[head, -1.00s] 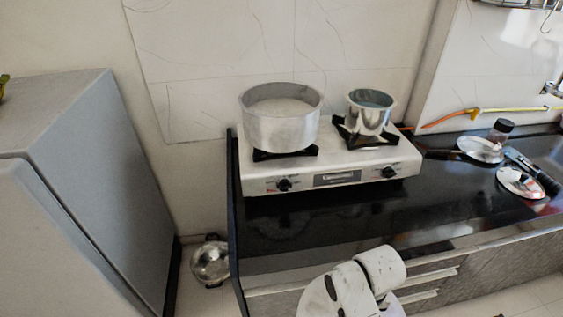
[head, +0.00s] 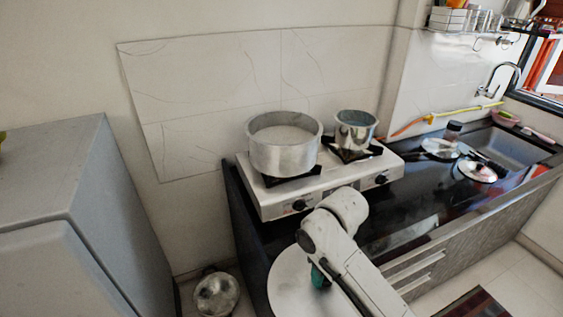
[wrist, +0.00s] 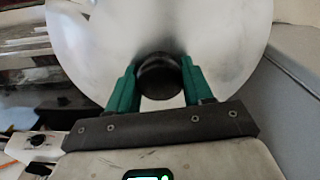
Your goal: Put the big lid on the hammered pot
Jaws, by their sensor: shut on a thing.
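The big lid (head: 284,284) is a wide, pale metal disc with a dark knob (wrist: 160,77). My gripper (wrist: 158,72) has its green fingers on both sides of that knob and is shut on it. In the head view, my gripper (head: 318,277) and the lid are low in the picture, in front of the stove. The lid's right part is hidden behind my arm. The wide silver pot (head: 284,158), which I take as the hammered pot, stands upright and uncovered on the left burner. The lid is apart from it, nearer to me.
A smaller open steel pot (head: 354,131) stands on the right burner of the stove (head: 335,182). Two small lids (head: 478,171) lie near the sink. A grey cabinet (head: 75,190) stands at the left. A metal vessel (head: 216,295) is on the floor.

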